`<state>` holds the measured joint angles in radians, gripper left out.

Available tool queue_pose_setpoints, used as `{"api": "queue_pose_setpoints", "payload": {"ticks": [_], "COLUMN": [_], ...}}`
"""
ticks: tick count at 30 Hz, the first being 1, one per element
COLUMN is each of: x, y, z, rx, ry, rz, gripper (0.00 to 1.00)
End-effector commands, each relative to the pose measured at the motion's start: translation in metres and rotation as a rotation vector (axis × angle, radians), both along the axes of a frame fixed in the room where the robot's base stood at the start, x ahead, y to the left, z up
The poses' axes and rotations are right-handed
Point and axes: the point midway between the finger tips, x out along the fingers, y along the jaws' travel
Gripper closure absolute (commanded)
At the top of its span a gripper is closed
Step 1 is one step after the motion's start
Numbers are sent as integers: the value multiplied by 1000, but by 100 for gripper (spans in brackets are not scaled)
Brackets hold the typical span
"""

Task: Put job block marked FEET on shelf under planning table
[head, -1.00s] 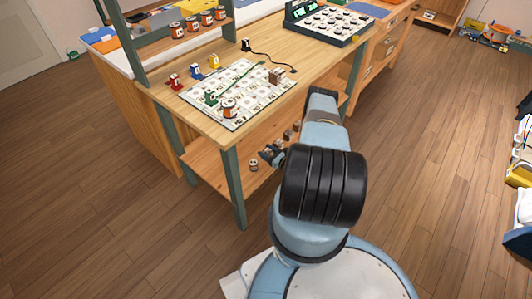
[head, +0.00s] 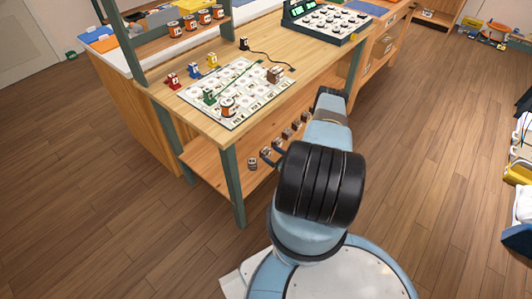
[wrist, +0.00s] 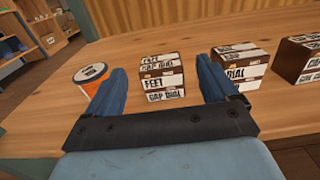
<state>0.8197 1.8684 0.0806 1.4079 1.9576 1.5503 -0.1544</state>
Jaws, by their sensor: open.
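The job block marked FEET (wrist: 163,86) is brown with white label bands and stands on the wooden shelf (wrist: 45,120), in the middle of the wrist view. My gripper (wrist: 162,82) is open, with one blue finger to each side of the block in the picture. I see no finger touching it. In the head view, the shelf (head: 203,155) lies under the planning table (head: 222,52). My gripper (head: 273,158) is at the shelf's front edge, partly hidden behind my arm. The small blocks there are too small to read.
An orange can with a pale lid (wrist: 92,76) stands left of the FEET block. A block reading DIAL (wrist: 240,66) and another dark block (wrist: 300,60) stand to the right. A table leg (head: 233,185) stands near the shelf's front left corner.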

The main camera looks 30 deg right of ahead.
Motion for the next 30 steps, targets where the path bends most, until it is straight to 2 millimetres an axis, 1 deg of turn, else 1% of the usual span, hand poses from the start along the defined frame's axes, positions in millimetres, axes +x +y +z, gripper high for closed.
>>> {"api": "queue_pose_setpoints", "payload": {"ticks": [1, 6, 12, 18, 30], "x": [-11, -40, -62, -70, -70], "y": [-5, -16, -23, -25, -26], "z": [0, 0, 0, 0, 0], "rx": [1, 1, 0, 0, 0], "ry": [1, 1, 0, 0, 0], "rz": [-3, -3, -1, 0, 0], "gripper": [13, 13, 13, 13, 13]}}
